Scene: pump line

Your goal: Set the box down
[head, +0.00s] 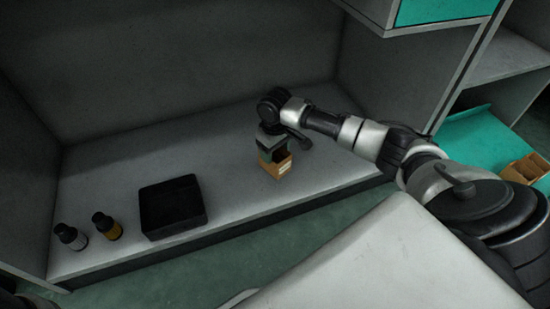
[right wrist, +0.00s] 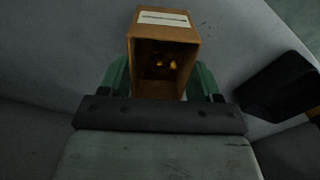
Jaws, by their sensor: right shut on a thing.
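My right gripper (head: 273,154) is shut on a small brown box (head: 279,170) over the right part of the grey shelf (head: 232,180). In the right wrist view the box (right wrist: 164,30) sits between the two green fingers of the gripper (right wrist: 163,85). Its open side faces the camera and a pale label shows on another face. Something small and yellowish shows in its dark inside, too dim to name. I cannot tell whether the box touches the shelf. My left gripper is not in view.
A black tray (head: 172,229) stands left of the box on the shelf. Two bottles, one yellow (head: 107,226) and one grey-white (head: 71,237), stand at the shelf's left end. Bare shelf lies between tray and box. Brown boxes (head: 526,168) rest on a teal surface at far right.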

